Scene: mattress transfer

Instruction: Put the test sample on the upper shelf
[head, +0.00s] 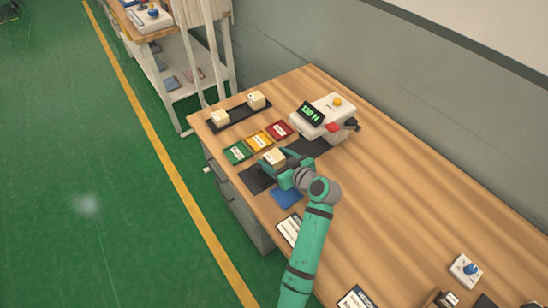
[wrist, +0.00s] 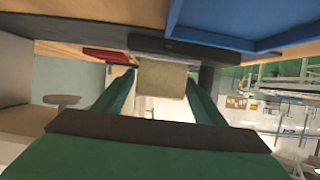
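A cream block, which I take for the test sample (head: 273,156), sits between the fingers of my gripper (head: 286,163), over the front part of the wooden desk. In the wrist view, the same block (wrist: 162,78) fills the gap between the two green fingers, with both fingertips against its sides. A dark piece lies against the block there; I cannot tell whether the block rests on it or is clear of it. A rack at the upper left has a wooden upper level (head: 118,10) and a pale lower shelf (head: 190,83).
Green (head: 237,153), yellow (head: 259,140) and red (head: 280,131) trays lie beside the gripper. Behind them, a black strip (head: 238,117) holds two cream blocks. A white device (head: 335,108) with a lit display stands at the wall. The desk's middle right is clear.

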